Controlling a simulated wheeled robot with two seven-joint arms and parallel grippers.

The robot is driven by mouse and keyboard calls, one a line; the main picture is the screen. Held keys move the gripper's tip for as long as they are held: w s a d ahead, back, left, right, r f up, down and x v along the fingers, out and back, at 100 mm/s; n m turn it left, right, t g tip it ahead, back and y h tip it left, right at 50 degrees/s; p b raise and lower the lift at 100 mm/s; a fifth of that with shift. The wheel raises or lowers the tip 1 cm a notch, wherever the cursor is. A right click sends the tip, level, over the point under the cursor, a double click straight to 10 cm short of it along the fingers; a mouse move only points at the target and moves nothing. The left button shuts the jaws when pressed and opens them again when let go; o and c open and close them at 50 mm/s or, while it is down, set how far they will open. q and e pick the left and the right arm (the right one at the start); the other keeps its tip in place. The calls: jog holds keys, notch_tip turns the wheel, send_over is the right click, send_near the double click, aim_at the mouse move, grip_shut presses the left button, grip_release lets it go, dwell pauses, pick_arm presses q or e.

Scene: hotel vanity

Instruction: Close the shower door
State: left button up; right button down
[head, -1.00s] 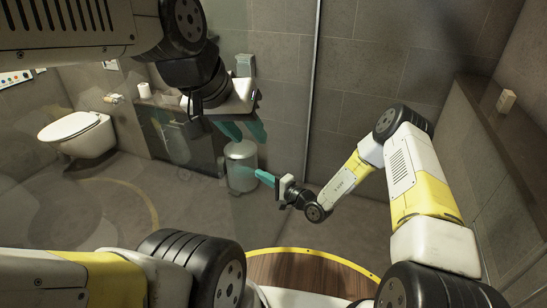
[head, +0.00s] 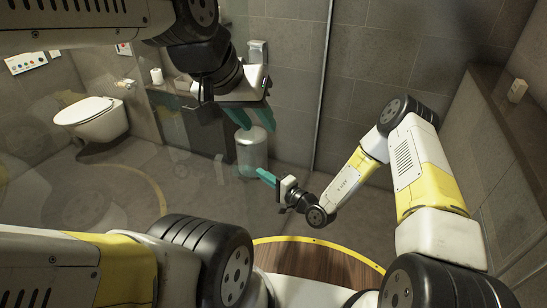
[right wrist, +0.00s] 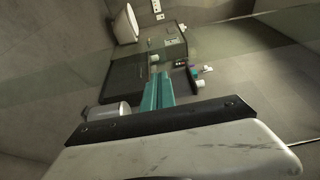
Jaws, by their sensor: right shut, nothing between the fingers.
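The shower door appears to be the clear glass panel (head: 190,190) across the left half of the head view. It carries faint reflections, and its edges and handle are hard to make out. A thin vertical metal strip (head: 325,80) stands right of it against the tiled wall. My left gripper (head: 251,117) hangs at upper centre with its teal fingers apart and nothing between them. My right gripper (head: 265,176) is lower, its teal fingers shut and empty, pointing left toward the glass. In the right wrist view its fingers (right wrist: 158,90) are together. I cannot tell whether either gripper touches the glass.
A toilet (head: 92,118) and a dark vanity (head: 190,125) are at the left back. A bin (head: 252,150) stands near the grippers. A tiled ledge (head: 500,110) with a small box (head: 517,90) runs along the right.

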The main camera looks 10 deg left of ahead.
jog(key=shift+s+a+f, duration=0.1)
jog(key=shift+s+a, duration=0.1)
jog(key=shift+s, duration=0.35)
jog(key=w+d+v, duration=0.1)
jog(key=v, duration=0.7)
notch_tip(320, 180, up, 14)
jog(key=s+a+n+g+y, duration=0.1)
jog(key=s+n+g+y, duration=0.2)
jog(key=n+g, duration=0.3)
jog(key=s+d+r+n+g+h, duration=0.4)
jog(key=s+d+r+g+h, duration=0.25)
jog(key=s+r, duration=0.45)
jog(key=s+d+r+m+t+h, duration=0.1)
jog(key=d+r+t+h, duration=0.3)
jog(key=d, duration=0.6)
jog(key=s+d+r+m+t+h, duration=0.2)
jog(key=d+r+t+h, duration=0.3)
jog(key=d, duration=0.5)
jog(key=shift+s+d+r+h, duration=0.35)
jog(key=shift+s+r, duration=0.15)
jog(key=shift+s, duration=0.1)
jog(key=shift+t, duration=0.25)
